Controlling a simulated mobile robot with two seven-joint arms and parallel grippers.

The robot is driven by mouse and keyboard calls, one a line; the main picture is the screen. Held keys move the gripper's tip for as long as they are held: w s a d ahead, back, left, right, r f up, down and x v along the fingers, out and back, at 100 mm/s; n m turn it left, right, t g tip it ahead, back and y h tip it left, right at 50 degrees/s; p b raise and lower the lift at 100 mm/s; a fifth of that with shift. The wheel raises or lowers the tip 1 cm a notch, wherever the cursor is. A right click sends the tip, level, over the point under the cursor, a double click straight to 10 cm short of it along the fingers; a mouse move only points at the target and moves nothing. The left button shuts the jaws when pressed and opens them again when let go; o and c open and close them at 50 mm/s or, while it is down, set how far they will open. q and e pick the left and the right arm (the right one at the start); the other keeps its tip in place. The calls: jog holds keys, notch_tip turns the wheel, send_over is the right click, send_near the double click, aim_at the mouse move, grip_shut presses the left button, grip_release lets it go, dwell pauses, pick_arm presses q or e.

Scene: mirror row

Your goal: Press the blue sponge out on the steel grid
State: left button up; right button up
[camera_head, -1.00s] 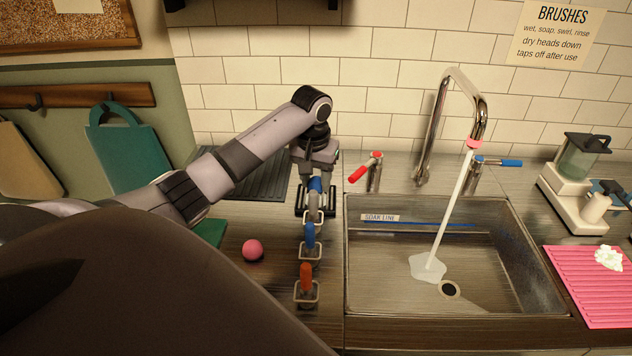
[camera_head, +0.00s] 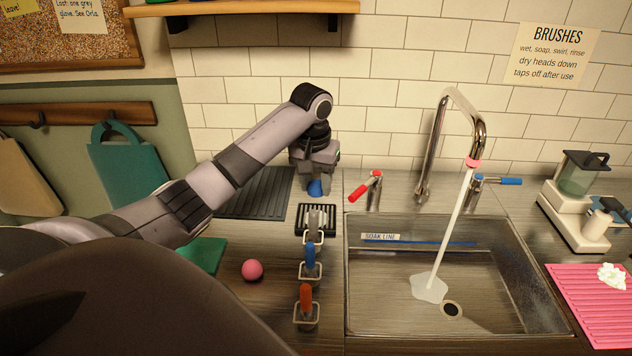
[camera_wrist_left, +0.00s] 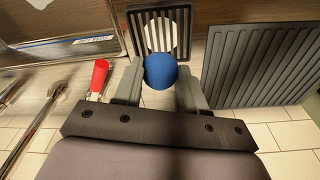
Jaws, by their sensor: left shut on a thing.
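The blue sponge (camera_head: 317,188) is round and held between the fingers of my left gripper (camera_head: 317,181). The left wrist view also shows the sponge (camera_wrist_left: 160,71) between the two grey fingers (camera_wrist_left: 160,85). The steel grid (camera_head: 318,219) is a small dark barred rack on the counter left of the sink. In the head view the sponge appears just behind it, apart from it. In the left wrist view the grid (camera_wrist_left: 137,32) lies beyond the sponge, with a pale round patch showing at its bars. My right gripper is not in view.
Grey, blue (camera_head: 310,257) and orange (camera_head: 306,296) handled tools stand in wire holders in front of the grid. A pink ball (camera_head: 252,270) lies left of them. A dark ribbed mat (camera_head: 262,192) lies behind. The sink (camera_head: 400,320) is right, with water running from the tap (camera_head: 480,125).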

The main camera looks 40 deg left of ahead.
aim_at(316, 197)
pick_arm(q)
jog(key=shift+f+b, duration=0.45)
jog(key=shift+f, duration=2.45)
jog(key=shift+s+f, duration=0.1)
jog(key=shift+f, duration=0.55)
jog(key=shift+r+p, duration=0.55)
jog(key=shift+r, duration=3)
